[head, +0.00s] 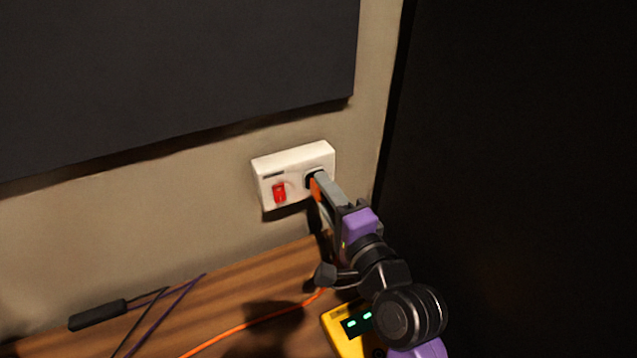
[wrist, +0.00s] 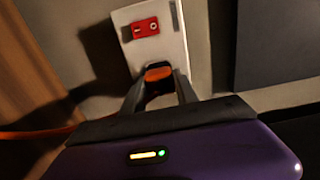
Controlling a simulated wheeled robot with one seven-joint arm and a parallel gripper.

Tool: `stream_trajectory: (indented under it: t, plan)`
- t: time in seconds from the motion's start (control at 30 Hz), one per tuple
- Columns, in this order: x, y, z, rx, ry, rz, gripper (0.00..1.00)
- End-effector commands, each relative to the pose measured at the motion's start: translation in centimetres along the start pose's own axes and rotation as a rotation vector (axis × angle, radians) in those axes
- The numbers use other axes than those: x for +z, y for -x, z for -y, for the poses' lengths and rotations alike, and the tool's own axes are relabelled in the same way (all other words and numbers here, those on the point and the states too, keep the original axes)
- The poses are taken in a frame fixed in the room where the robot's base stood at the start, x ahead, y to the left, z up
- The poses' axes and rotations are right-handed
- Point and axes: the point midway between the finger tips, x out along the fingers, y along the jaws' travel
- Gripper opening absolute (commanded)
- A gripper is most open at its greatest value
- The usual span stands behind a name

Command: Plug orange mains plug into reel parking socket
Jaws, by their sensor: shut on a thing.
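The orange mains plug (head: 316,188) is at the right half of a white wall socket box (head: 293,161). My gripper (head: 319,182) is shut on the plug, right at the socket face. In the wrist view the orange plug (wrist: 158,73) sits between the two fingers, against the lower end of the white box (wrist: 151,46). Whether its pins are fully in cannot be told, as the fingers hide the contact. The box has a red rocker switch (head: 279,192) left of the plug. An orange cable (head: 255,321) runs across the wooden desk.
A yellow device with green lit digits (head: 341,325) stands on the desk below my arm. A black handle-like object (head: 98,314) and thin dark and purple cables lie at the left. A dark panel (head: 180,70) hangs above, and a black surface (head: 510,180) fills the right.

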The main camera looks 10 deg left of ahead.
Motion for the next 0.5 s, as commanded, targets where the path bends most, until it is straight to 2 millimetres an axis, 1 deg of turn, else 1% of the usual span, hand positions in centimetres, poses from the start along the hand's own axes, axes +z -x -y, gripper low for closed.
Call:
stream_trajectory:
  t: [0.5]
  plan:
    - [0.0,1.9,0.1,-0.001,0.000,0.001,0.00]
